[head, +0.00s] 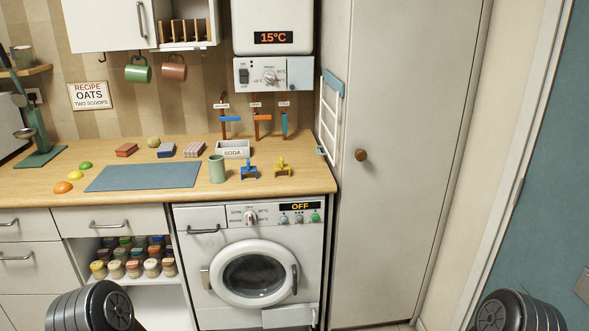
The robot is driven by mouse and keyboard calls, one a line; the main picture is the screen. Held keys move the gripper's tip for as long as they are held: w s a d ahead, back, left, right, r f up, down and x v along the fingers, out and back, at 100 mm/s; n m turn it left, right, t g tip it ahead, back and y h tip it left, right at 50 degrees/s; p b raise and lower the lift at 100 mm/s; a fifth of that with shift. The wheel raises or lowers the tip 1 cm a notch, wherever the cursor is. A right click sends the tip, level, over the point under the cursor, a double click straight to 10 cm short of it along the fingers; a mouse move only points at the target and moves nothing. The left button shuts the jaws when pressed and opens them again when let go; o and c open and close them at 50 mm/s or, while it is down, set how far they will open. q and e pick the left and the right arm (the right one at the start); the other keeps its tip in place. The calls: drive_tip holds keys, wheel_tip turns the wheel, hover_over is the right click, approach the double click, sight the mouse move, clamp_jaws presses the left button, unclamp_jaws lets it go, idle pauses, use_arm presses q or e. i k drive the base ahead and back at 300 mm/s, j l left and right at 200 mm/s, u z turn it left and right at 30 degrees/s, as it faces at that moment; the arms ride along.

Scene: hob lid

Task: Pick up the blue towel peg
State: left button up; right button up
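The blue towel peg (249,169) stands on the wooden worktop (128,177) near its front edge, above the washing machine. A yellow peg (283,168) of similar shape stands just to its right, apart from it. A green cup (217,169) stands just to its left. Only dark ribbed parts of my arms show at the bottom left and bottom right corners, well below and away from the peg. No fingers of either gripper are visible.
A white SODA box (233,149) stands behind the peg. A blue-grey mat (143,177) lies left of the cup. Pipes with coloured valve handles (263,118) rise behind the worktop. A tall cupboard (400,165) with a towel rail (329,110) bounds the right side.

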sight(248, 168)
drive_tip(key=i+j+z, duration=0.1)
drive_tip(key=j+z, duration=0.15)
drive_tip(key=z, duration=0.2)
drive_tip(key=j+z, duration=0.25)
drive_tip(key=z, duration=0.2)
drive_tip(key=j+z, duration=0.3)
drive_tip(key=z, duration=0.15)
drive_tip(key=j+z, duration=0.3)
drive_tip(key=z, duration=0.2)
drive_tip(key=k+j+z, duration=0.1)
drive_tip(key=z, duration=0.35)
drive_tip(key=k+j+z, duration=0.3)
drive_tip(key=k+j, duration=0.45)
drive_tip(key=j, duration=0.4)
drive_tip(key=k+j+z, duration=0.35)
drive_tip(key=k+j, duration=0.55)
